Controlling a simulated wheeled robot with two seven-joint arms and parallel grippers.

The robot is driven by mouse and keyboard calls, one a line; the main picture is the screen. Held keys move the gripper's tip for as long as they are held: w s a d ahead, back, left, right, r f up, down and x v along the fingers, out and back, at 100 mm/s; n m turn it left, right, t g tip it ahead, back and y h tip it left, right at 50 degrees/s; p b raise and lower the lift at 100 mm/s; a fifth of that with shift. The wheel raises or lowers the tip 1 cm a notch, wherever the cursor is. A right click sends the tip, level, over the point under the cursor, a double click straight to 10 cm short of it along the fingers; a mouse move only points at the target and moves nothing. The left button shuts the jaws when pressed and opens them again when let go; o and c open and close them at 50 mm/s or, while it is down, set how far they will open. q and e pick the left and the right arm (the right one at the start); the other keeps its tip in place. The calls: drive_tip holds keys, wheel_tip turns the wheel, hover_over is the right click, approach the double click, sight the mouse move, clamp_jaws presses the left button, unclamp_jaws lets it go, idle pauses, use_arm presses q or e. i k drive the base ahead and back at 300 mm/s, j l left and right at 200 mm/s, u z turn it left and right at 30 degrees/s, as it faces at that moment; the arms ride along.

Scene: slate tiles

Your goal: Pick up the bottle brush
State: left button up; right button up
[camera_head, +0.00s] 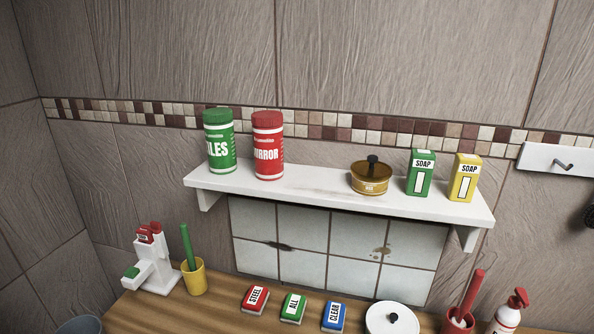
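No thing in view is plainly a bottle brush. A green handle (187,246) stands upright, slightly tilted, in a yellow cup (195,279) on the wooden counter at the left. A red handle (469,297) leans in a red cup (457,324) at the lower right. Whatever is at the lower ends of both handles is hidden inside the cups. A dark object (589,216) is cut off by the right edge, and I cannot tell what it is. Neither of my grippers is in view.
A white wall shelf (320,195) carries green and red canisters, a brown pot and two soap boxes. On the counter (225,310) are a white stand (158,270), three labelled blocks, a white lid (392,320) and a white bottle (508,315). A hook rail (545,160) is at right.

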sight(476, 281)
drive_tip(key=z, duration=1.3)
